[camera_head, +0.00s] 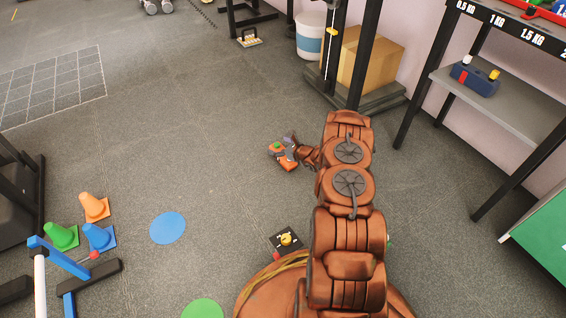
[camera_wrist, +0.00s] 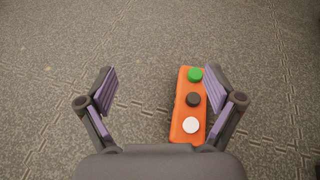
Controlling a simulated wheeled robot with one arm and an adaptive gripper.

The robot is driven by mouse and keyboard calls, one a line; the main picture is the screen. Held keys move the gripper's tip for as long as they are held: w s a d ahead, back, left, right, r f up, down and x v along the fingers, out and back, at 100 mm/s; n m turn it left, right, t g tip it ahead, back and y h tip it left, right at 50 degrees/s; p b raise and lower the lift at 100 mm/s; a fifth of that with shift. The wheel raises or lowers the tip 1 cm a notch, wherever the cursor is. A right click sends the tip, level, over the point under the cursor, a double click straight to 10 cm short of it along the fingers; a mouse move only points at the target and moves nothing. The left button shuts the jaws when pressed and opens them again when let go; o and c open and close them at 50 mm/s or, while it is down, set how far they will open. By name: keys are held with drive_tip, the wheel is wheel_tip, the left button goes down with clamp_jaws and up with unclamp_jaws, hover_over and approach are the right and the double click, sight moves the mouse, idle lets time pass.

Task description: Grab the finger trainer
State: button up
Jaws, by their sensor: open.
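An orange block (camera_wrist: 186,104) with green, black and white round buttons lies on the floor in the wrist view; it looks like the finger trainer. Its orange body also shows in the head view (camera_head: 288,165), partly covered by my gripper (camera_head: 292,147). In the wrist view my gripper (camera_wrist: 158,88) is open and empty. The block is right of the middle of the gap, by the right finger, which overlaps its right edge. I cannot tell whether they touch. The left finger is well apart from it.
A small black device with yellow (camera_head: 286,240) lies on the floor beside my arm. A blue device (camera_head: 475,80) stands on the grey shelf at right. A rack post (camera_head: 366,55) and cardboard box (camera_head: 370,60) stand behind the gripper. Open floor lies to the left.

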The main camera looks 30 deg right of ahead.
sight(288, 166)
drive_tip(key=s+d+f+m, duration=0.1)
drive_tip(key=f, duration=0.2)
drive_tip(key=s+d+f+h+b, duration=0.1)
drive_tip(key=d+f, duration=0.1)
drive_tip(key=f, duration=0.1)
drive_tip(key=s+d+f+m+h+b, duration=0.1)
drive_tip(key=d+f, duration=0.1)
drive_tip(key=f, duration=0.1)
drive_tip(key=shift+s+d+f+m, duration=0.15)
drive_tip(key=shift+d+f+m, duration=0.05)
drive_tip(key=shift+f+m, duration=0.15)
drive_tip(key=shift+h, duration=0.3)
drive_tip(key=shift+d+b+x, duration=0.1)
drive_tip(key=shift+b+x, duration=1)
drive_tip(key=shift+x, duration=0.45)
drive_tip(key=shift+d+b+x, duration=0.15)
drive_tip(key=shift+b+x, duration=0.95)
drive_tip(key=shift+x, duration=0.4)
drive_tip(key=shift+b+x, duration=0.3)
drive_tip(key=shift+x, duration=0.45)
drive_tip(key=shift+a+r, duration=0.1)
drive_tip(key=shift+c, duration=0.2)
drive_tip(key=c, duration=1.5)
drive_tip(key=shift+o, duration=0.2)
drive_tip(key=shift+r, duration=0.1)
